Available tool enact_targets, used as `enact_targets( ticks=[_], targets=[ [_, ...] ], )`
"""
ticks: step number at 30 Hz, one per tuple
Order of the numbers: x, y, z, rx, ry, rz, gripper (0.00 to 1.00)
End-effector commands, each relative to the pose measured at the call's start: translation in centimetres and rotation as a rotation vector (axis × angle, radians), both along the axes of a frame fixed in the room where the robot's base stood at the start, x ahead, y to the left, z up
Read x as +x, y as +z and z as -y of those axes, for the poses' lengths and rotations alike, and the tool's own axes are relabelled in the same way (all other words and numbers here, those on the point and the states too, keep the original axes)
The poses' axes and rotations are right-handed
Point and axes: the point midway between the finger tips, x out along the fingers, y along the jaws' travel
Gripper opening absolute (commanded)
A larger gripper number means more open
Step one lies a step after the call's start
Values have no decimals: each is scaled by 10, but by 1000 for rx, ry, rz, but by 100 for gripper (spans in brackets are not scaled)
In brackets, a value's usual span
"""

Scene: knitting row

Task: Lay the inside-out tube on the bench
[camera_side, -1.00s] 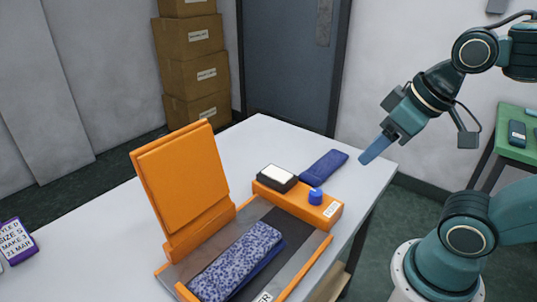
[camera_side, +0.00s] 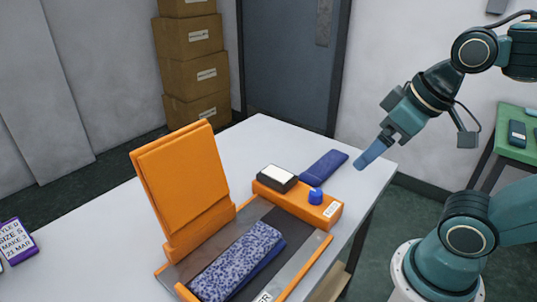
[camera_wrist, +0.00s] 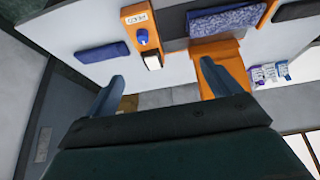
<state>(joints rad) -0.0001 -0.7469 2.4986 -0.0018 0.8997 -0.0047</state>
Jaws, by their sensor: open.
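A plain dark-blue knitted tube (camera_side: 323,168) lies flat on the white bench (camera_side: 262,140), behind the orange control box; it also shows in the wrist view (camera_wrist: 101,53). A speckled blue-and-white tube (camera_side: 238,260) lies in the orange-railed tray, with a plain dark-blue part showing along its right side. It also shows in the wrist view (camera_wrist: 226,20). I cannot tell for certain which is inside out. My gripper (camera_side: 362,162) is above the bench's right edge, right of the plain tube and apart from it. In the wrist view its fingers (camera_wrist: 160,85) are spread and empty.
The orange control box (camera_side: 325,210) carries a blue knob (camera_side: 315,196) and a dark block with a white top (camera_side: 277,178). An upright orange panel (camera_side: 188,182) stands left of the tray. Printed purple-edged cards (camera_side: 17,240) are at far left. The bench's far part is clear.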

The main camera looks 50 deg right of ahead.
Motion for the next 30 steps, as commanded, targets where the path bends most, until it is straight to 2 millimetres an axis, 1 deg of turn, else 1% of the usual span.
enact_targets(
  ticks=[5,11,20,26,30],
  targets=[
    [8,0,-4,-17,63,-18,89],
    [30,-2,-17,-57,240,-60,89],
    [75,-15,-45,-112,620,-123,89],
    [103,-31,-65,-127,877,-146,89],
    [122,-45,-79,-126,1054,-149,89]
  ],
)
